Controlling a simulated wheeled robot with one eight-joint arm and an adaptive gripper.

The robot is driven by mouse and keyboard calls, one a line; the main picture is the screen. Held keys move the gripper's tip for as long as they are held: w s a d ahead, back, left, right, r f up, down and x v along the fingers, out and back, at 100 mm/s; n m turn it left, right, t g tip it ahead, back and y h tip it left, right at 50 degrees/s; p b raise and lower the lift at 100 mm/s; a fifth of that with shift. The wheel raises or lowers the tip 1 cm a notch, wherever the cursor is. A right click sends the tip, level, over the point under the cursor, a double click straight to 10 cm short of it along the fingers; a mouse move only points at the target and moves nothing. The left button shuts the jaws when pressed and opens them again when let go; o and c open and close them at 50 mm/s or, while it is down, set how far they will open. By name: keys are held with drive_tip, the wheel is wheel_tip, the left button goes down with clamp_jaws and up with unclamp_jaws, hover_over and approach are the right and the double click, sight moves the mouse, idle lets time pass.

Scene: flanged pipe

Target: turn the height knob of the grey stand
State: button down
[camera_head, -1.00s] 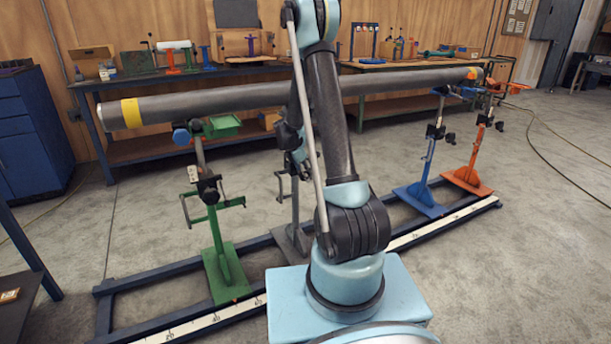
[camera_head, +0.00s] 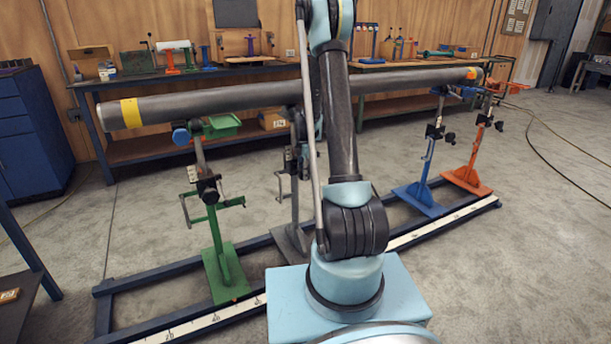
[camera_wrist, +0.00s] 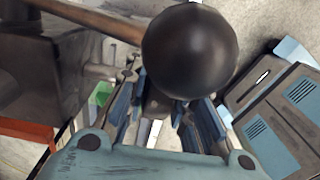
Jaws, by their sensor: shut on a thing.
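The grey stand (camera_head: 294,207) is in the middle of the head view, just left of my arm, which hides part of it. Its grey foot rests by the blue rail frame. In the wrist view a round black knob (camera_wrist: 190,50) fills the top middle, very close to the camera. My gripper (camera_wrist: 168,95) is shut on this knob, with the blue-grey fingers reaching up on either side of its lower part. The exact contact is hidden behind the ball.
A long grey pipe (camera_head: 240,98) lies across the stands. A green stand (camera_head: 222,235) is at left; a blue stand (camera_head: 426,175) and an orange stand (camera_head: 475,160) are at right. A low blue rail frame (camera_head: 165,278) runs beneath. Workbenches line the back wall.

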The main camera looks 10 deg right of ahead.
drive_tip(key=shift+y, duration=0.3)
drive_tip(key=c, duration=1.4)
unclamp_jaws()
drive_tip(key=shift+o, duration=0.2)
drive_tip(key=shift+r, duration=0.1)
wheel_tip(320, 180, up, 12)
drive_tip(key=shift+w+d+f, duration=0.15)
